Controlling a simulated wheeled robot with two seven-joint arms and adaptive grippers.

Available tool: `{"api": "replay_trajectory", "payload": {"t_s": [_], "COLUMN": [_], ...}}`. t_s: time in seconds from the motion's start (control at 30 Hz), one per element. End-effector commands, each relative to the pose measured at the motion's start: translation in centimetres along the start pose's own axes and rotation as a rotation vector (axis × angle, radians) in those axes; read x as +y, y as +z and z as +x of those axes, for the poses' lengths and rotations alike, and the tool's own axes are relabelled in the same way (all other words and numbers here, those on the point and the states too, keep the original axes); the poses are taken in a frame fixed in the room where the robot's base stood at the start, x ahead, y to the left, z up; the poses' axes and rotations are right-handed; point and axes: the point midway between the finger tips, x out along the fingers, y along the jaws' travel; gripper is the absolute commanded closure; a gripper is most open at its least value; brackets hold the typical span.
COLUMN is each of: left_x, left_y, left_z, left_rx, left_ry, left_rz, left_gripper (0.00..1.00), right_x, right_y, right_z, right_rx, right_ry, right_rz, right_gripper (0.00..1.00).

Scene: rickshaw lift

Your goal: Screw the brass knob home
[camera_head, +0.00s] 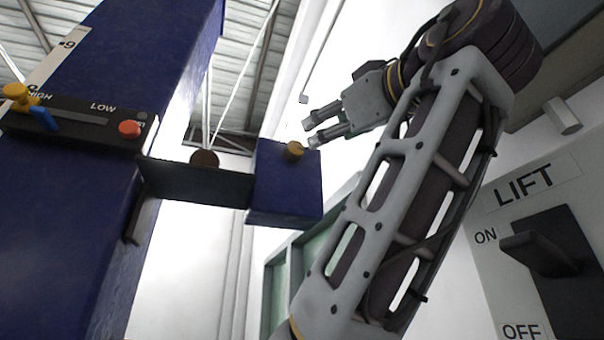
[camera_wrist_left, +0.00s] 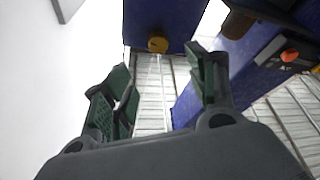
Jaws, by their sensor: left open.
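The brass knob (camera_head: 294,151) sits on the right part of a blue box (camera_head: 285,200) that hangs on a dark bracket. My left gripper (camera_head: 311,131) is just above and right of the knob in the head view, its two fingers apart and nothing between them. In the left wrist view the brass knob (camera_wrist_left: 157,45) shows on the blue box (camera_wrist_left: 185,15), beyond the open fingers (camera_wrist_left: 160,92) and apart from them. How far the knob is screwed in cannot be told. My right gripper is not in view.
The dark bracket (camera_head: 195,182) joins the box to a big blue column (camera_head: 60,220). The column carries a slider panel with a blue lever (camera_head: 43,117), a yellow knob (camera_head: 15,91) and an orange button (camera_head: 130,129). A LIFT switch (camera_head: 540,250) is at the right.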

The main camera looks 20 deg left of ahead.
Motion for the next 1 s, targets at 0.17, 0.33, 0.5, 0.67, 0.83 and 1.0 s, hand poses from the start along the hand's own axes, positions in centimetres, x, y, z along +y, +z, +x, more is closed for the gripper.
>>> {"api": "replay_trajectory", "payload": {"t_s": [0.17,0.33,0.5,0.67,0.83,1.0], "left_x": [0.0,0.0,0.0,0.0,0.0,0.0], "left_y": [0.0,0.0,0.0,0.0,0.0,-0.1], "left_z": [0.0,0.0,0.0,0.2,1.2,3.0], "left_rx": [0.000,0.000,0.000,0.000,-0.001,0.001], "left_ry": [0.000,0.000,0.000,-0.001,-0.001,-0.002], "left_rz": [0.000,0.000,0.000,0.000,0.001,0.000], "left_gripper": [0.42,0.42,0.42,0.42,0.42,0.42], "right_x": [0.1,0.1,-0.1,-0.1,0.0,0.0], "right_y": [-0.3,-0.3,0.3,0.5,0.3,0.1], "right_z": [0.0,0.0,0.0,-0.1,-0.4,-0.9], "right_rx": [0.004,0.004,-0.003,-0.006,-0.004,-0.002], "right_ry": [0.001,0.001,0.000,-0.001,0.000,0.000], "right_rz": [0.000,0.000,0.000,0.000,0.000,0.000], "right_gripper": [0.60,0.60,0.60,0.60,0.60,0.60]}}
